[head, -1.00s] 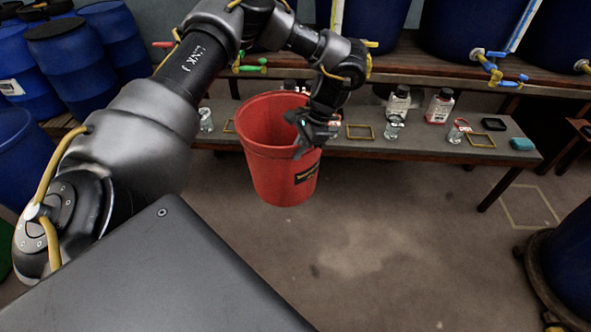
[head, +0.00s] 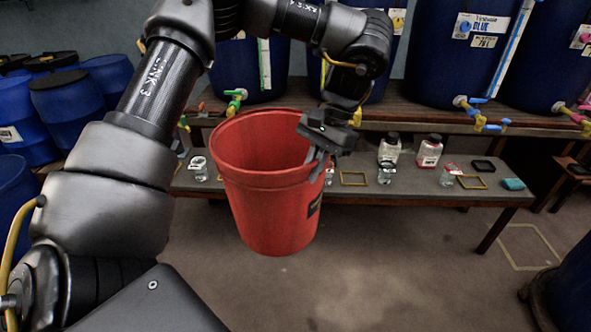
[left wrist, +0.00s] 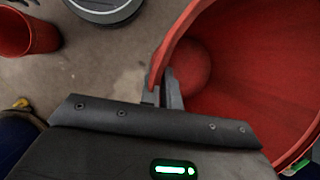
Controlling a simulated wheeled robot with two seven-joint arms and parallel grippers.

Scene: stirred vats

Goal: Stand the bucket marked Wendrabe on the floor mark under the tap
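A red bucket (head: 266,205) hangs upright above the floor in front of the bench. A dark label (head: 314,206) on its right side is turned mostly away, and its writing cannot be read. My left gripper (head: 316,155) is shut on the bucket's right rim. In the left wrist view the fingers (left wrist: 163,92) pinch the wall of the bucket (left wrist: 262,70), which looks empty. A pale yellow square floor mark (head: 530,247) lies at the right. Taps show on the blue vats, including a yellow and blue tap (head: 478,112) nearest above that side. My right gripper is out of view.
A low bench (head: 415,188) behind the bucket carries bottles, jars and yellow frames. Blue barrels (head: 68,105) stand at the left. A dark blue drum (head: 570,285) stands beside the floor mark. Another red bucket (left wrist: 28,33) shows in the left wrist view. The floor between is clear.

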